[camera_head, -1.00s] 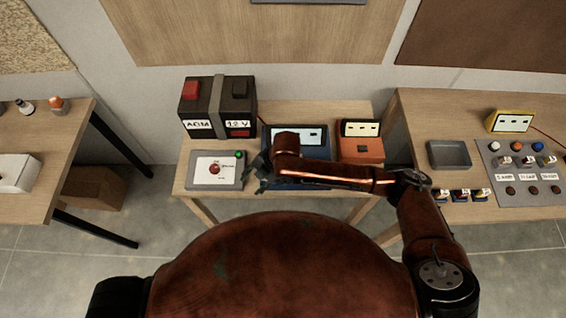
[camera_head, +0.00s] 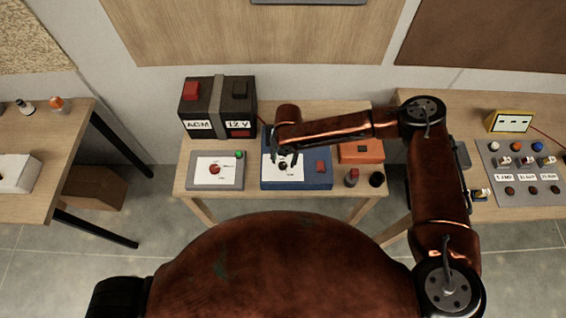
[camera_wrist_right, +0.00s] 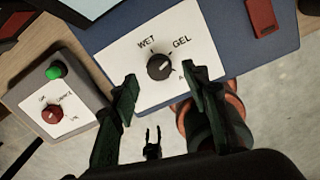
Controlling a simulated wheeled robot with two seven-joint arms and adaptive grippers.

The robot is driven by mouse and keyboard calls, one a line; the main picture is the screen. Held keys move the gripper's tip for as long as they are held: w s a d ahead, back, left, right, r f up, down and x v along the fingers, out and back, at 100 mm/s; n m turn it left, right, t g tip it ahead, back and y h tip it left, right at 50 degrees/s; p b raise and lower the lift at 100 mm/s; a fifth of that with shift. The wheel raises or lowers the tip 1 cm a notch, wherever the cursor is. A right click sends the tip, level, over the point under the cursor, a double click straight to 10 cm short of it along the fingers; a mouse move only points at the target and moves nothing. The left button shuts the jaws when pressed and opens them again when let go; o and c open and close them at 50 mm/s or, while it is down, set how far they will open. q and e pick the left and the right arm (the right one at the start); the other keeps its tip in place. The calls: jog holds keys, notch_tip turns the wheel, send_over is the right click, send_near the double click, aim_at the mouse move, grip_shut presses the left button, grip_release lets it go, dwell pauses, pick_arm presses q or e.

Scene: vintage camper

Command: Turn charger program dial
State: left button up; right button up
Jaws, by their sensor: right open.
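The charger is a blue box (camera_head: 325,184) on the middle table, with a white panel. Its black program dial (camera_wrist_right: 160,66) shows in the right wrist view, beside the labels WET and GEL; a third label is partly hidden by a finger. A light mark on the dial faces roughly toward GEL. The dial also shows in the head view (camera_head: 283,166). My right gripper (camera_wrist_right: 158,85) is open, with its fingertips to either side of the dial in that view. I cannot tell whether they touch it. My left gripper is not in view.
A grey box with a red knob (camera_wrist_right: 53,113) and green button (camera_wrist_right: 55,72) stands left of the charger. An AGM 12 V battery (camera_head: 218,105) is behind it. An orange box (camera_head: 361,151) and two small posts (camera_head: 377,180) are at right.

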aim_at(283, 166)
jog(key=shift+a+f, duration=0.15)
jog(key=shift+f, duration=1.3)
jog(key=shift+c, duration=0.3)
grip_shut()
